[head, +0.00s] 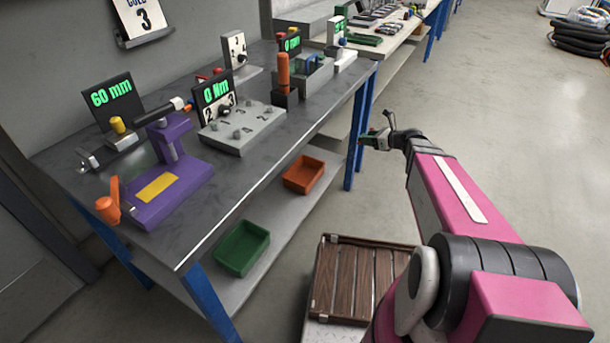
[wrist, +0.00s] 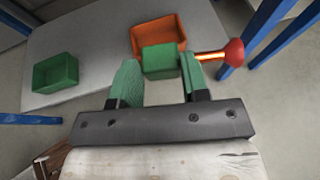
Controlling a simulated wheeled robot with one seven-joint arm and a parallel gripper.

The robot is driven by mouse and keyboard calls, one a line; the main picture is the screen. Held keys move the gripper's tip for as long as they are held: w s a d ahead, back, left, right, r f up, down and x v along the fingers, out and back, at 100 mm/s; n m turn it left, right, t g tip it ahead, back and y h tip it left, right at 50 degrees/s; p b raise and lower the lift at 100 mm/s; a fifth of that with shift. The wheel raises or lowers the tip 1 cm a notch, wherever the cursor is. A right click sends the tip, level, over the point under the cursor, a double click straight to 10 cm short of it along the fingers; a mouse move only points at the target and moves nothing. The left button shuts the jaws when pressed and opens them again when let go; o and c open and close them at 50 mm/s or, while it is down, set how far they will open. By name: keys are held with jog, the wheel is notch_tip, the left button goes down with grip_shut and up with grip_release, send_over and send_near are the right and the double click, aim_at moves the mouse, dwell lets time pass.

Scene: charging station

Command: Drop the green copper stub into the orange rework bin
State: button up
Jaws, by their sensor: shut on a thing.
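In the wrist view my gripper (wrist: 160,80) has its green fingers shut on the green copper stub (wrist: 160,62), which shows as a green block. A copper-coloured rod ends in a red flared tip (wrist: 235,52) to the right, beyond the right finger; I cannot tell how it joins the block. The orange rework bin (wrist: 138,38) shows behind the block, which overlaps its lower part. In the head view the orange bin (head: 299,187) stands on the lower shelf, and my gripper (head: 374,141) is right of it, off the bench's side. The stub is too small to make out there.
A green bin (head: 240,262) stands on the same shelf (head: 272,222), nearer the front; it also shows in the wrist view (wrist: 54,75). A blue bench leg (head: 357,135) stands between the orange bin and my gripper.

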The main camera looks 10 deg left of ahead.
jog(key=w+a+f+n+g, duration=0.1)
jog(key=w+a+f, duration=0.4)
jog(key=a+f, duration=0.65)
jog(key=w+a+f+n+g, duration=0.1)
jog(key=w+a+f, duration=0.3)
jog(key=a+f, duration=0.75)
jog(key=shift+y, duration=0.4)
jog(key=shift+a+f, duration=0.3)
jog(key=shift+f, duration=0.75)
jog(key=shift+a+f, duration=0.25)
jog(key=shift+f, duration=0.8)
jog(key=o, duration=1)
jog(key=v, duration=1)
jog(key=shift+d+r, duration=0.2)
jog(key=shift+d, duration=0.15)
jog(key=shift+s, duration=0.15)
